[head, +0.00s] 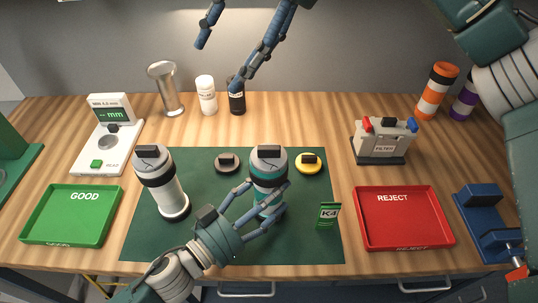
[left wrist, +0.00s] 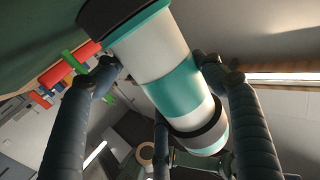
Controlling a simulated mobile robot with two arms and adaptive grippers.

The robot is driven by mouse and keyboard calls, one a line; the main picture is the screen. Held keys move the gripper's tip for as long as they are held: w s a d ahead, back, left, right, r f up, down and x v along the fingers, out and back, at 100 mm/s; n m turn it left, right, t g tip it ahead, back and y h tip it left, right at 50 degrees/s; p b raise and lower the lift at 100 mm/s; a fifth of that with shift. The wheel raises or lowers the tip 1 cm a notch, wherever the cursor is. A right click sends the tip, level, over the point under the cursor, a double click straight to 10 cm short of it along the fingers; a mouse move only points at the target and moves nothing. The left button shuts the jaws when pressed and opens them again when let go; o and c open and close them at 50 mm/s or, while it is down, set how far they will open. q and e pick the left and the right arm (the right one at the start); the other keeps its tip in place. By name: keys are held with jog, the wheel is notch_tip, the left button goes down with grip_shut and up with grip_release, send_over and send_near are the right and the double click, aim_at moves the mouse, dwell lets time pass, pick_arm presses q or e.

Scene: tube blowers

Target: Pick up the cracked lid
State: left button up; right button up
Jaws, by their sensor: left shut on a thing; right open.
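A dark grey round lid (head: 228,168) and a yellow lid (head: 308,167), each with a black knob, lie on the green mat (head: 240,245). No crack is clear at this size. Between them a white and teal tube blower (head: 268,174) stands upright with a grey, black-knobbed top. My left gripper (head: 267,202) is shut on its lower body; the left wrist view shows the fingers around the tube (left wrist: 180,85). My right gripper (head: 220,60) hangs open and empty at the back, close above or in front of a black bottle (head: 237,104).
A white and black tube blower (head: 165,190) stands left on the mat.

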jog(key=s+d+f+n+t+h, duration=0.1)
jog(key=s+d+f+n+h, duration=0.25)
jog(key=d+h, duration=0.3)
send_over(270, 146)
jog(key=w, duration=0.1)
jog(key=f, duration=0.7)
jog(key=shift+w+d, duration=0.1)
jog(key=shift+d, duration=0.3)
jog(key=shift+s+a+f, duration=0.1)
jog(key=shift+f, duration=0.85)
jog(key=shift+s+a+f, duration=0.15)
jog(key=shift+f, duration=0.85)
jog(key=shift+s+a+f, duration=0.1)
jog(key=shift+f, duration=0.85)
jog(key=c, duration=1.2)
